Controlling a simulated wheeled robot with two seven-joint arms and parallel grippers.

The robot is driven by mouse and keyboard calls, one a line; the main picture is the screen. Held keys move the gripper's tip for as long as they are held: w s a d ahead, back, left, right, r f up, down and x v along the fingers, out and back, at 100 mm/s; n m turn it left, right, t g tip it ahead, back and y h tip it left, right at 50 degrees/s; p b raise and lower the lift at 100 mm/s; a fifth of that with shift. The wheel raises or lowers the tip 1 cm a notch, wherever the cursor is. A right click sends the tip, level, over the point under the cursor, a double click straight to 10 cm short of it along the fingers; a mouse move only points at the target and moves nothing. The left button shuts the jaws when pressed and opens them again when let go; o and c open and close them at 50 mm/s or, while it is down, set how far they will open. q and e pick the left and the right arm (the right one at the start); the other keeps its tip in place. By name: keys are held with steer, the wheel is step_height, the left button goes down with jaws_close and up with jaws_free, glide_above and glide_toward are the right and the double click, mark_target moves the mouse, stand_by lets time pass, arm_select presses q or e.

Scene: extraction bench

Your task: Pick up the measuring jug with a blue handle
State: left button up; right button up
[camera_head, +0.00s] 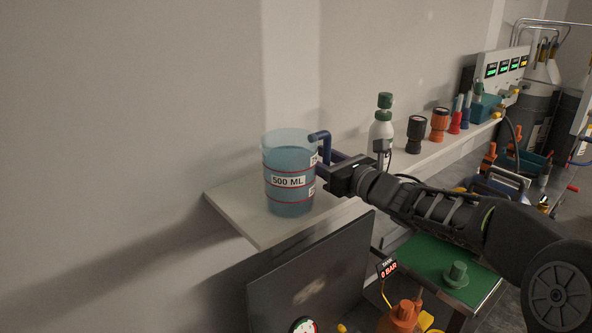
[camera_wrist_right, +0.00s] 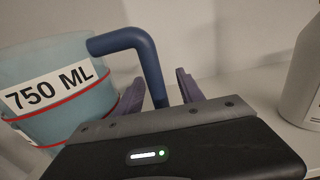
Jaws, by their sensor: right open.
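The measuring jug (camera_head: 290,190) is a translucent light-blue cup with red lines and a "500 ML" label, standing upright at the near left end of the shelf. In the right wrist view, the jug (camera_wrist_right: 60,95) shows a "750 ML" label. Its dark-blue handle (camera_head: 319,137) bends out on the right side. In the wrist view, the handle (camera_wrist_right: 148,65) passes down between the two purple fingers of my right gripper (camera_wrist_right: 160,92). The gripper is open, one finger each side of the handle. In the head view, my right gripper (camera_head: 326,169) is beside the jug. My left gripper is out of view.
On the white shelf (camera_head: 240,207), a grey bottle with a green cap (camera_head: 381,131) stands behind my right wrist, then black and orange jars (camera_head: 439,124) and red and blue items. A dark panel (camera_head: 310,282) and a green-topped table (camera_head: 430,262) are below.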

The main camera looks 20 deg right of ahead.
steer(key=shift+c, duration=0.5)
jaws_close()
stand_by(0.3)
stand_by(0.7)
steer(key=shift+r, duration=0.15)
